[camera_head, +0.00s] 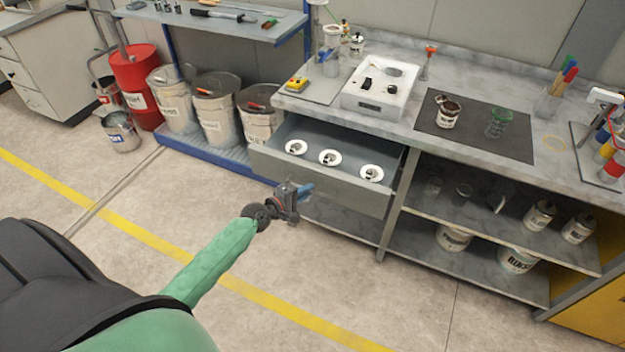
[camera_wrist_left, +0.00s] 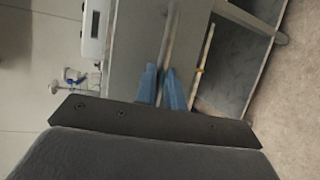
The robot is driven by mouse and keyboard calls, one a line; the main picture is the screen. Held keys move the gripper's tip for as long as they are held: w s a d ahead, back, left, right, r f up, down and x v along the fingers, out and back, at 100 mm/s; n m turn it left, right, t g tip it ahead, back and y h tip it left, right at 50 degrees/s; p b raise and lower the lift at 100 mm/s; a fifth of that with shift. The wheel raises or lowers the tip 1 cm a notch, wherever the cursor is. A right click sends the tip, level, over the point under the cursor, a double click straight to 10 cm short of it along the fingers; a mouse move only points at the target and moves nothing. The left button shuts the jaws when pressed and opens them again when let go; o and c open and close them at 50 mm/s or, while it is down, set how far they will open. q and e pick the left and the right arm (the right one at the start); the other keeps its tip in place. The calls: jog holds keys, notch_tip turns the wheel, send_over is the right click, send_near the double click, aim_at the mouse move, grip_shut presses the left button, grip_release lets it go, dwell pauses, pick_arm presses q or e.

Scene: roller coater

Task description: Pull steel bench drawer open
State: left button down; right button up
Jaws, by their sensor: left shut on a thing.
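The grey steel bench drawer (camera_head: 345,197) stands pulled out from under the marble-topped bench (camera_head: 380,125). Several white round pieces with dark centres lie inside it. My left gripper (camera_head: 304,190) is at the lower front of the drawer, left of the middle of its front panel. In the left wrist view its blue fingers (camera_wrist_left: 162,90) are close together on a thin bar, the drawer handle (camera_wrist_left: 168,45). The exact grip is partly hidden by the fingers. My right gripper does not show in either view.
Open shelves (camera_head: 480,210) with cans and jars are right of the drawer. Pails (camera_head: 216,110) and a red drum (camera_head: 138,85) stand to the left on and beside a blue pallet. A white device (camera_head: 380,90) sits on the bench. The floor in front is clear.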

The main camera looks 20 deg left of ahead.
pick_arm(q)
jog(key=shift+s, duration=0.95)
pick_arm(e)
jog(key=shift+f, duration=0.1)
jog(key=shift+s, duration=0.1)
pick_arm(q)
jog(key=c, duration=1.5)
grip_release()
